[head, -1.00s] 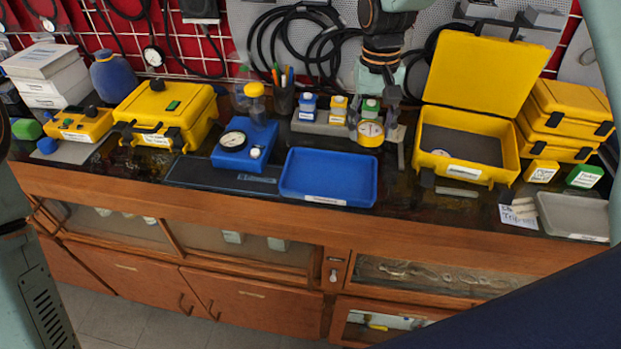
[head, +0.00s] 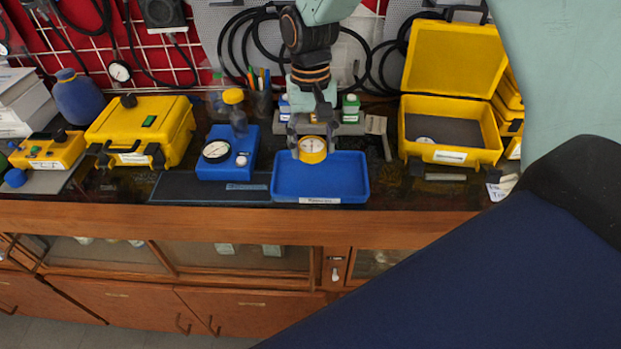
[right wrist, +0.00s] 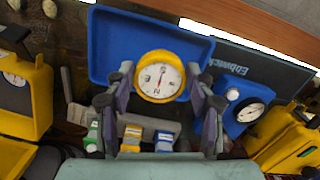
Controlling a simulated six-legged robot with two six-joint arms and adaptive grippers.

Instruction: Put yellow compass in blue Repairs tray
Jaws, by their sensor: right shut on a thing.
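The yellow compass (head: 312,150), round with a white dial, is held between the fingers of my right gripper (head: 312,143). In the head view it overlaps the back edge of the blue Repairs tray (head: 320,182). In the right wrist view the compass (right wrist: 159,77) sits between the two fingers, with the blue tray (right wrist: 110,45) behind it. The tray looks empty. The compass appears to be above the tray's back part; its exact height is hard to tell. My left gripper does not show in these frames.
A blue gauge block (head: 228,160) stands left of the tray. An open yellow case (head: 450,140) is on the right, and a closed yellow case (head: 140,130) on the left. A rack with small bottles (head: 350,110) stands behind the tray.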

